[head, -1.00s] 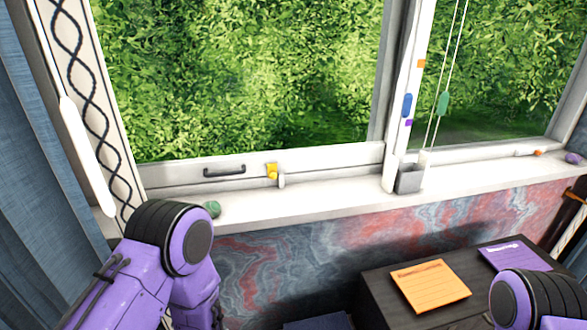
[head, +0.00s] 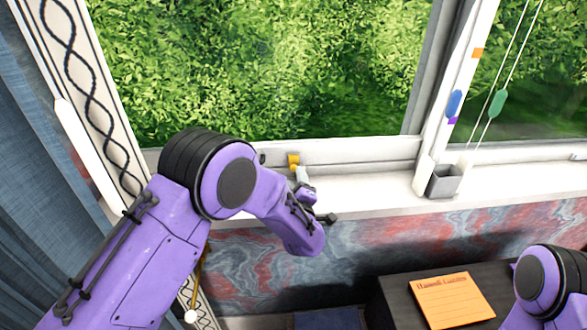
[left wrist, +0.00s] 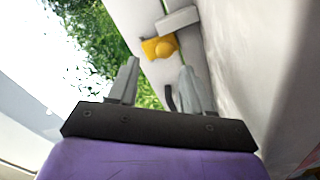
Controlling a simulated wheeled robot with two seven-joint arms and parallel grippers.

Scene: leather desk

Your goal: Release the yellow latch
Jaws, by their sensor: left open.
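The yellow latch (head: 293,160) sits on the bottom rail of the left window sash. It also shows in the left wrist view (left wrist: 160,47), ahead of the fingertips, with a pale grey catch piece (left wrist: 178,20) beside it. My left gripper (left wrist: 158,75) is open and empty, its two grey fingers apart and pointing toward the latch; I see no contact. In the head view my left gripper (head: 304,186) is just below the latch, mostly hidden by my own wrist. My right gripper is out of view; only part of my right arm shows at the lower right.
A dark sash handle (left wrist: 169,97) lies close to the fingers; my arm hides most of it in the head view. The white sill (head: 375,195) is clear to the right up to a grey box (head: 444,181). Cords hang above it. A dark cabinet (head: 395,300) bears an orange note (head: 454,300).

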